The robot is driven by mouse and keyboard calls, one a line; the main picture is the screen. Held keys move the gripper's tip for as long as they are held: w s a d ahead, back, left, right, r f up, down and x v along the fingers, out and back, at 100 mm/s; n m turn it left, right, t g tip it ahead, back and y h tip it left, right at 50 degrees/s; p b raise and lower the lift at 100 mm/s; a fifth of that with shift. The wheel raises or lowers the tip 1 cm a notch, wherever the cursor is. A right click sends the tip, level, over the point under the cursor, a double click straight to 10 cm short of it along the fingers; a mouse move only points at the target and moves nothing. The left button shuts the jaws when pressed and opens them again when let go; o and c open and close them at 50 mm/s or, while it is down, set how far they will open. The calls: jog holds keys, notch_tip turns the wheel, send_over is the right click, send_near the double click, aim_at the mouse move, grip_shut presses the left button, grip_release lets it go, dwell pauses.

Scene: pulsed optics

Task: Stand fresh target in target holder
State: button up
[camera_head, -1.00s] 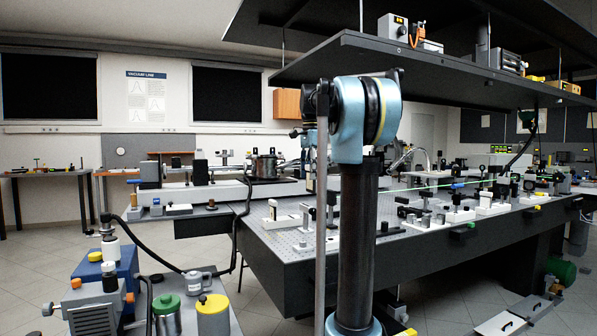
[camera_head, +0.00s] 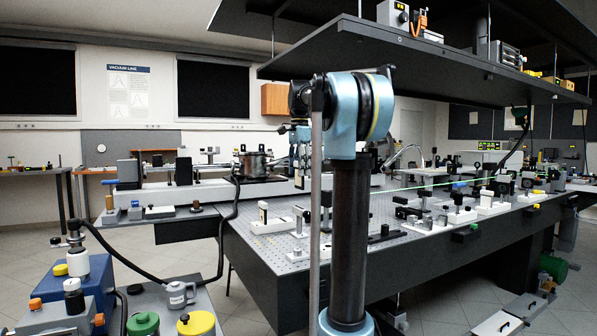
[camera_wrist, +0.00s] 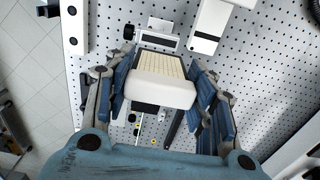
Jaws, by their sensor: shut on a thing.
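My gripper (camera_wrist: 163,92) is shut on a white block with a cream, finely ridged face, which I take to be the fresh target (camera_wrist: 160,92); a finger lies along each side of it. In the head view my gripper (camera_head: 300,150) hangs partly behind my arm, above the optical table, with the small black-and-pale piece (camera_head: 299,180) low between its fingers. I cannot tell for certain which fixture is the target holder. A white base with an upright pale, black-marked piece (camera_head: 263,212) stands at the table's near left. The wrist view shows white fixtures with black parts (camera_wrist: 157,38) beyond the held block.
The perforated optical table (camera_head: 290,243) carries several mounts on its right part, and a green beam crosses above them. A black shelf (camera_head: 420,60) overhangs it.

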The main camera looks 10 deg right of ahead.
aim_at(299, 182)
jog(key=shift+f, duration=2.75)
jog(key=shift+s+f, duration=0.1)
jog(key=shift+f, duration=1.45)
jog(key=o, duration=1.6)
jog(key=shift+f, duration=0.1)
jog(key=shift+r, duration=7.95)
